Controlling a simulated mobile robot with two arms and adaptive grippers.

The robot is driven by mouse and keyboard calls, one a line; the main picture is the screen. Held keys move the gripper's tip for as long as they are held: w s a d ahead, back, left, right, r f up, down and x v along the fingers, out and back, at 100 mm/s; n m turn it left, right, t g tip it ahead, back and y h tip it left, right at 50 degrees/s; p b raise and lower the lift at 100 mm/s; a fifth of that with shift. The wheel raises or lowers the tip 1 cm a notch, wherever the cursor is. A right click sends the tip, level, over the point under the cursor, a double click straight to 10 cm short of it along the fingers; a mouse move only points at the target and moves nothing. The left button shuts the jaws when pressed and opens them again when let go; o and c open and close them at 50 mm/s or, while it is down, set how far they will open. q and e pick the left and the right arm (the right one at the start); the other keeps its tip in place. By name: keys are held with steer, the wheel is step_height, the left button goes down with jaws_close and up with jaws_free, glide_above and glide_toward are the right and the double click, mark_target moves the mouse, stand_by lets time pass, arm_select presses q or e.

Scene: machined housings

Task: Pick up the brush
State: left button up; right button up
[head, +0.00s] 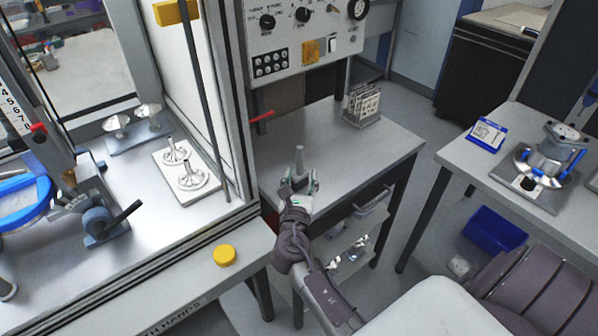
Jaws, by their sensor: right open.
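My right gripper (300,183) is over the front left part of the grey middle table, its fingers apart and pointing away from me. A small grey upright piece (299,156) shows between and just beyond the fingertips. It may be the brush, but its lower end is hidden by the gripper and I cannot tell for sure. I cannot tell whether the fingers touch it. No other thing in view is clearly a brush. My left gripper is not in view.
A control panel (305,38) rises behind the table (335,145). A card rack (363,104) stands at its back right. A framed enclosure with machined parts (187,175) is at left, with a yellow button (225,255) on its front ledge. The right table (465,155) holds a fixture (548,160).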

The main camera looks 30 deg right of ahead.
mark_target(299, 160)
steer(key=x, duration=0.3)
steer(key=shift+w+a+f, duration=0.1)
steer(key=shift+w+a, duration=0.05)
steer(key=shift+w, duration=0.05)
steer(key=x, duration=0.2)
steer(key=p+x, duration=0.1)
steer(key=x, duration=0.2)
steer(key=shift+w+a+f, duration=0.15)
steer(key=shift+w+a, duration=0.05)
steer(key=shift+w, duration=0.15)
steer(key=shift+s, duration=0.15)
steer(key=shift+c, duration=1)
jaws_close()
